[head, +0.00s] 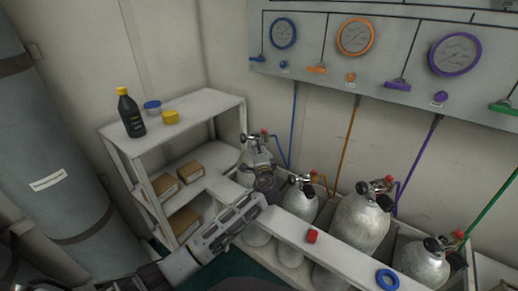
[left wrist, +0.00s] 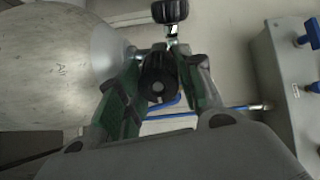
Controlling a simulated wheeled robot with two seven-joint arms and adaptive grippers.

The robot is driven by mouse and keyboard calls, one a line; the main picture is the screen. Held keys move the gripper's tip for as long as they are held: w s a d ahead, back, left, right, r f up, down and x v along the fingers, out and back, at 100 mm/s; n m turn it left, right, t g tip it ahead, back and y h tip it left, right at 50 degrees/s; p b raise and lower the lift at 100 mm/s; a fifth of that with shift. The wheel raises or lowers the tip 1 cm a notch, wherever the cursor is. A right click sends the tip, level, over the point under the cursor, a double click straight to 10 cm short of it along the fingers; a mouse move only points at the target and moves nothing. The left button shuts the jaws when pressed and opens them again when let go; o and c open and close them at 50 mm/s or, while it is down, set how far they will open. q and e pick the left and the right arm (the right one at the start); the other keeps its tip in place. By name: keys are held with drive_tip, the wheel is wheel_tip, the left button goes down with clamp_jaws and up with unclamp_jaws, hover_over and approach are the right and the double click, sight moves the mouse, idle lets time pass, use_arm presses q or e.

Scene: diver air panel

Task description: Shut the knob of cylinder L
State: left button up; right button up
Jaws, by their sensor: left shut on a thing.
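The leftmost cylinder (head: 245,177) stands in the rack below the blue gauge, partly hidden by my left gripper. Its pale rounded body (left wrist: 60,60) fills the left of the left wrist view. My left gripper (head: 258,150) reaches it from the front. In the left wrist view its green-padded fingers are shut on a black knob (left wrist: 158,86), one finger on each side. A second black knob (left wrist: 170,11) sits above on the valve, clear of the fingers. I cannot read a letter L on any cylinder. My right gripper is not in view.
Several other cylinders stand to the right, including one close by (head: 299,203). A white rail with a red cap (head: 312,236) and blue ring (head: 387,280) runs in front. A shelf (head: 215,103) stands left. The gauge panel (head: 310,55) hangs behind.

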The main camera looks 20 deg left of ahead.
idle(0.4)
use_arm(q)
drive_tip(key=o, duration=1)
drive_tip(key=shift+d, duration=0.1)
drive_tip(key=shift+o, duration=0.2)
drive_tip(key=shift+s, duration=0.1)
drive_tip(key=v, duration=1.1)
drive_tip(key=shift+s, duration=0.4)
drive_tip(key=shift+d, duration=0.1)
